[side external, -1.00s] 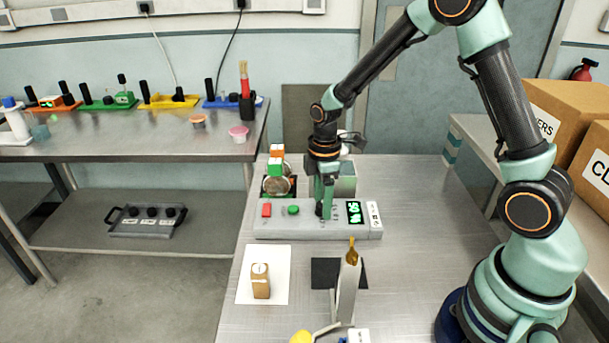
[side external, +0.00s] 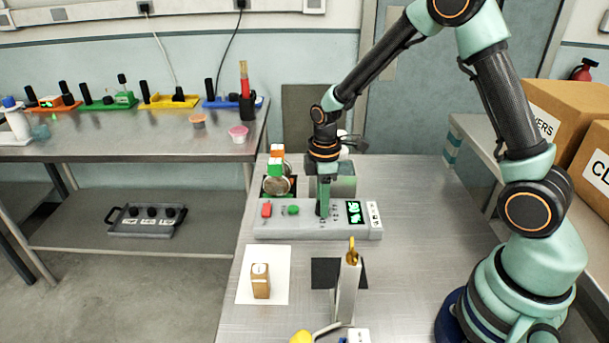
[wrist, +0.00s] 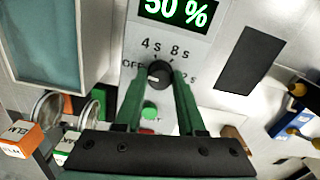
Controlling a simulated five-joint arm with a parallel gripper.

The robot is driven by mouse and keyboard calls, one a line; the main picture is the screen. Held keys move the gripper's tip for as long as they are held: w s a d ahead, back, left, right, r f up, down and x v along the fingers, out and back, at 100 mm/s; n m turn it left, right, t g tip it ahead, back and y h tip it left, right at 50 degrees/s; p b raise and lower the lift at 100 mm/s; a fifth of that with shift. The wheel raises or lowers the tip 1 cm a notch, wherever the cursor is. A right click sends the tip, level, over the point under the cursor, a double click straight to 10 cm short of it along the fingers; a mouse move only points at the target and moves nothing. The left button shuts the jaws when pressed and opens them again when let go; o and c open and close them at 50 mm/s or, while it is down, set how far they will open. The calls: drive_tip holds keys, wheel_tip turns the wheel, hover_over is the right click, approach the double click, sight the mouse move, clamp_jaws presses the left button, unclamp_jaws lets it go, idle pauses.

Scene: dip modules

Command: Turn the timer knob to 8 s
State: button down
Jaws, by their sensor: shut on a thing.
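The timer knob (wrist: 160,73) is black and round, on the grey control panel (side external: 280,229). Its dial is printed OFF, 4 s and 8 s, plus a label at the right partly hidden by a finger. My gripper (wrist: 159,76) is shut on the knob, with a green finger on each side. It points down at the panel in the side view (side external: 323,212). The knob's pointer is too small to read surely. The green-lit display (wrist: 178,10) reads 50 %.
A red button (side external: 266,210) and a green button (side external: 293,210) lie left of the knob. A small brown block (side external: 260,287) sits on white paper in front. A slim upright holder (side external: 347,290) stands near a black mat.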

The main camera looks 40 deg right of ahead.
drive_tip(key=m, duration=2.2)
drive_tip(key=shift+r, duration=0.1)
drive_tip(key=shift+m, duration=0.4)
drive_tip(key=c, duration=0.5)
unclamp_jaws()
